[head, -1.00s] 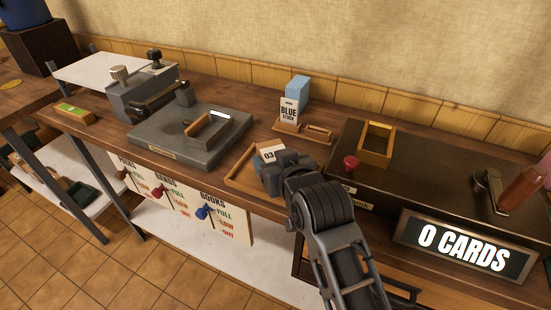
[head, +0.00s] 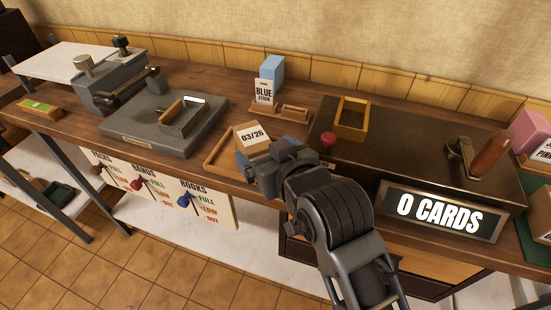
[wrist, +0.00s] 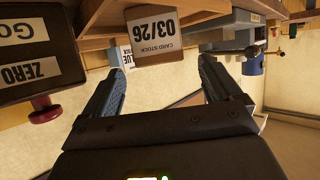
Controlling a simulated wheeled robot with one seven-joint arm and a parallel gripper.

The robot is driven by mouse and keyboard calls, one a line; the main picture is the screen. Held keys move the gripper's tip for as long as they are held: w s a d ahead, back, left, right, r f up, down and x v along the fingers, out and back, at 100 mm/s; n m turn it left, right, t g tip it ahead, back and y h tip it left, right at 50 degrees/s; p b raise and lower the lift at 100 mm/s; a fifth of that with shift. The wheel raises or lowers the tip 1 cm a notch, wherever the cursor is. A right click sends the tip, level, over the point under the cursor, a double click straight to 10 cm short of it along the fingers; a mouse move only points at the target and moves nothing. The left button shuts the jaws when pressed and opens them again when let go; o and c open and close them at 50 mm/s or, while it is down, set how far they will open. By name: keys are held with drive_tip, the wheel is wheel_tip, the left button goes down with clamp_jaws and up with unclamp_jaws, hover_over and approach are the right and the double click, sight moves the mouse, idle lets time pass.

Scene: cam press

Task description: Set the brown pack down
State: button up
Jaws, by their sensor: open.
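The brown pack (head: 253,136), with a white label reading 03/26, sits at the right part of a shallow wooden tray (head: 213,160) on the counter. In the wrist view, which is upside down, the pack (wrist: 158,49) appears beyond the fingertips with its label facing the camera. My gripper (head: 258,166) is in front of the pack at the counter's near edge. In the wrist view its two fingers (wrist: 160,72) are spread wide with nothing between them, apart from the pack. The pack's lower near side is partly hidden by my gripper in the head view.
A grey press (head: 165,124) stands left of the tray. A dark machine with a red knob (head: 328,139) and a 0 CARDS display (head: 438,213) is close on the right. A blue stock holder (head: 270,85) stands behind. Open air lies before the counter.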

drive_tip(key=shift+v, duration=2.1)
drive_tip(key=s+d+f+m+t+h, duration=0.1)
drive_tip(key=s+d+f, duration=0.3)
drive_tip(key=s+d, duration=0.3)
drive_tip(key=s+d+f+m+h, duration=0.1)
drive_tip(key=s+d+f+h, duration=0.1)
drive_tip(key=s+d+f, duration=0.5)
drive_tip(key=s+d+r+m+h, duration=0.1)
drive_tip(key=s+d+r, duration=0.2)
drive_tip(key=s, duration=0.8)
drive_tip(key=s+d+r+m+t+h, duration=0.1)
drive_tip(key=s+r, duration=0.4)
drive_tip(key=s, duration=0.6)
drive_tip(key=d+m, duration=0.1)
drive_tip(key=d, duration=0.1)
drive_tip(key=shift+s+d+r+h, duration=0.2)
drive_tip(key=shift+d+h, duration=0.15)
drive_tip(key=shift+h, duration=0.05)
